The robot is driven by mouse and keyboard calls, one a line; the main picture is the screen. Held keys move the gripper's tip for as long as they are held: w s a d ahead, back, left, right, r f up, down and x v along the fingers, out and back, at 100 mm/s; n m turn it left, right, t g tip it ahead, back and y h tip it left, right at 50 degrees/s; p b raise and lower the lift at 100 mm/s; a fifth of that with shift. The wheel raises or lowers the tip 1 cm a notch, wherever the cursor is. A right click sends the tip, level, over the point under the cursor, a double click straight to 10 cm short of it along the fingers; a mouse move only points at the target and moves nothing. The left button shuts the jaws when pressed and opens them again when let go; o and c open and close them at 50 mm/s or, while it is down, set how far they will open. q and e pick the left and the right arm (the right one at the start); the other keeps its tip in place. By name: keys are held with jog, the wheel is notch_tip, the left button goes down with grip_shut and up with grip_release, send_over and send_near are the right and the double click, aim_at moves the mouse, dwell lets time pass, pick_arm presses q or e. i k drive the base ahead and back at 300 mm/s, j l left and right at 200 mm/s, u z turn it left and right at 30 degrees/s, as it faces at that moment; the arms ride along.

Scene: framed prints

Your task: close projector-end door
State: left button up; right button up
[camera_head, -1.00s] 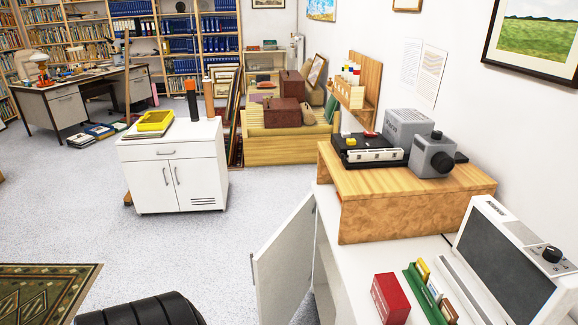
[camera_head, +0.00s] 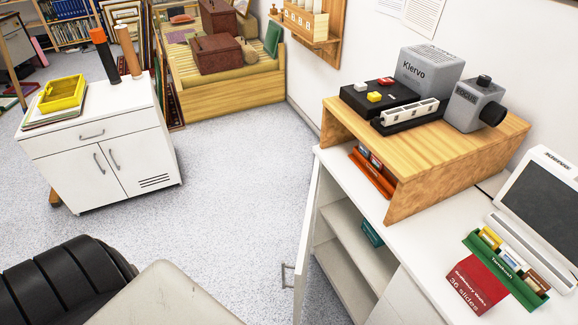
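The projector (camera_head: 432,95), a grey and black unit marked Klervo, sits on a wooden riser (camera_head: 460,150) on the long white cabinet. Below it, at that end of the cabinet, a white door (camera_head: 308,235) stands swung open, seen nearly edge-on. Its metal handle (camera_head: 287,277) is on the side facing left, near the bottom of the picture. The open compartment shows a shelf (camera_head: 352,243) with a small teal box (camera_head: 372,235). Neither of my grippers is in view.
A low white cabinet (camera_head: 100,150) with a yellow tray (camera_head: 62,93) stands at left. A black ribbed rounded object (camera_head: 65,285) and a pale flat-topped surface (camera_head: 165,297) fill the bottom left. Bare speckled floor (camera_head: 230,190) lies between the cabinets. A wooden crate bench (camera_head: 230,95) stands behind.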

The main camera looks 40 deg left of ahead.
aim_at(303, 255)
jog(key=j, duration=1.7)
